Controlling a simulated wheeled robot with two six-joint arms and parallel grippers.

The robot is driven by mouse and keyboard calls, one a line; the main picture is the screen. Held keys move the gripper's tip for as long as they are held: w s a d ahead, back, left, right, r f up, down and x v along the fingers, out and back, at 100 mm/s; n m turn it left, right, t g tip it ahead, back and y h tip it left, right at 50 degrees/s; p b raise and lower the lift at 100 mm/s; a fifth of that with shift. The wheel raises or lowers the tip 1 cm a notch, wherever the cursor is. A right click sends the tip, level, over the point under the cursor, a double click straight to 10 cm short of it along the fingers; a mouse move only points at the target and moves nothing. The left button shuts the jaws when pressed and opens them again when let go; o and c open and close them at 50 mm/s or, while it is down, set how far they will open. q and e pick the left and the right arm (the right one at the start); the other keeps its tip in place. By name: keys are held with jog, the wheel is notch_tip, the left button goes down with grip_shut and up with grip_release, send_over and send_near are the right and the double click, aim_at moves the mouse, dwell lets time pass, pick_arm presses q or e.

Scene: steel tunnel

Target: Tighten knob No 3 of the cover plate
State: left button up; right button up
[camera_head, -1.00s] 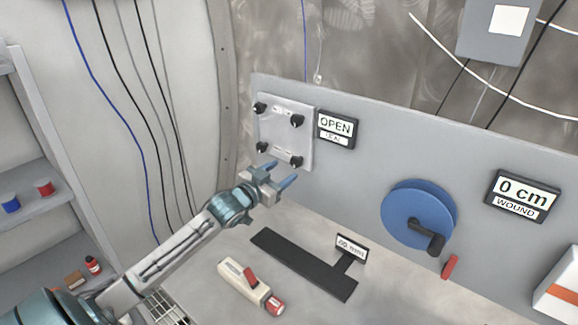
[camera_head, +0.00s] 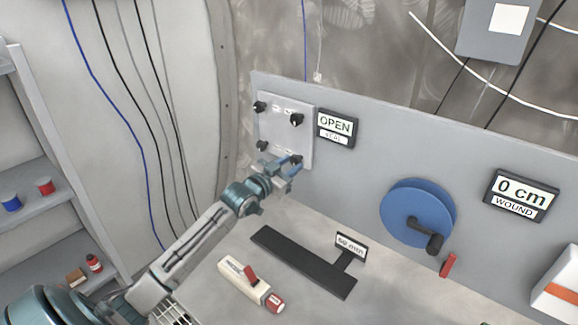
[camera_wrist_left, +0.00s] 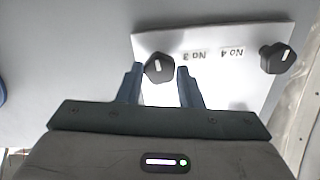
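The cover plate (camera_head: 280,133) is a pale square plate on the grey panel, with a black knob at each corner. In the left wrist view the plate (camera_wrist_left: 225,80) shows upside-down labels "No 3" and "No 4". Knob No 3 (camera_wrist_left: 158,68) is dark with a white mark and lies between the fingertips; in the head view it is the lower right knob (camera_head: 297,159), partly hidden by the gripper. My left gripper (camera_head: 284,164) is open, its blue fingers on either side of the knob, with gaps showing. Knob No 4 (camera_wrist_left: 277,58) is to the right in the wrist view. My right gripper is out of view.
A blue reel (camera_head: 412,212) with a crank and a "0 cm WOUND" sign (camera_head: 521,195) are farther right. On the bench are a black T-shaped piece (camera_head: 300,260) and a cream tool (camera_head: 240,277).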

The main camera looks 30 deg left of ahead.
pick_arm(q)
jog(key=m+b, duration=0.3)
jog(key=shift+f, duration=0.25)
jog(key=m+b, duration=0.3)
jog(key=m, duration=0.1)
jog(key=shift+r+b, duration=0.1)
jog(key=shift+b, duration=0.2)
jog(key=m+b, duration=0.2)
jog(key=m, duration=0.4)
jog(key=m+b, duration=0.1)
jog(key=m, duration=0.4)
jog(key=shift+r, duration=0.1)
dwell(0.4)
jog(key=o, duration=1)
